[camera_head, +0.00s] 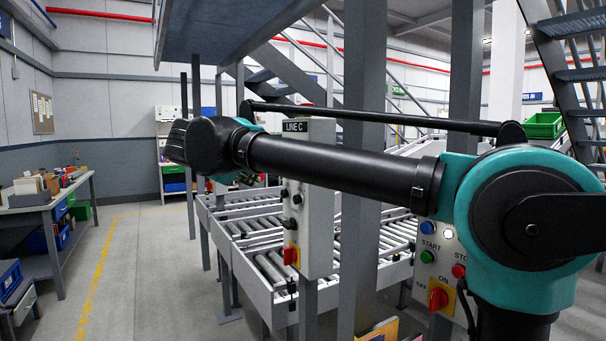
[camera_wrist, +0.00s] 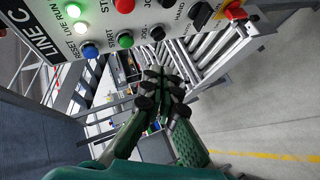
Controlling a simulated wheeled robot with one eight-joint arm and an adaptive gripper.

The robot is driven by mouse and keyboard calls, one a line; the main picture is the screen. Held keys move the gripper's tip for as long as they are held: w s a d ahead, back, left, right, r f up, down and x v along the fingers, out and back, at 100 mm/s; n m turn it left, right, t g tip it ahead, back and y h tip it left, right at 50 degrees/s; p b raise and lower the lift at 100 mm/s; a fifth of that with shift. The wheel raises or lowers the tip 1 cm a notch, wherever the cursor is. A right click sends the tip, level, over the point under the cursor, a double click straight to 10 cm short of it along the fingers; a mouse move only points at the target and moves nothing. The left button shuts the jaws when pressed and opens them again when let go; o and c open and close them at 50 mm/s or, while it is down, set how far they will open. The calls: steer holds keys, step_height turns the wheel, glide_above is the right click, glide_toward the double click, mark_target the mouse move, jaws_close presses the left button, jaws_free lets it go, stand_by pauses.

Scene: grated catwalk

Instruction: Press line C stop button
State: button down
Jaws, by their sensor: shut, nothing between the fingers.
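The line C panel (camera_head: 309,215) is a grey box on a post in the middle of the head view, marked LINE C and seen at an angle. In the wrist view the panel (camera_wrist: 140,22) crosses the top, turned on its side. Its red stop button (camera_wrist: 124,5) is at the top edge, partly cut off, above the green start button (camera_wrist: 125,41). My gripper (camera_wrist: 162,78) is shut and empty, below the panel in the wrist picture and apart from the buttons. My arm hides part of the head view, and the fingers cannot be made out there.
Another panel (camera_head: 441,262) with start and stop buttons stands at the right, partly behind my arm. A grey post (camera_head: 361,230) stands between the panels. Roller conveyors (camera_head: 262,232) run behind. A workbench (camera_head: 45,215) is at the left; the floor (camera_head: 140,270) between is clear.

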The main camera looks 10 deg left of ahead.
steer(key=shift+w+d, duration=0.1)
steer(key=shift+w, duration=0.2)
steer(key=w+d, duration=0.5)
steer(key=d, duration=0.2)
stand_by(0.4)
steer(key=shift+w+d, duration=0.1)
steer(key=shift+w, duration=0.05)
stand_by(1.3)
steer(key=shift+w+d, duration=0.25)
steer(key=shift+w+d, duration=0.45)
steer(key=shift+d, duration=0.2)
stand_by(1.2)
steer(key=shift+a, duration=0.1)
steer(key=shift+s+a, duration=0.75)
steer(key=shift+a, duration=0.15)
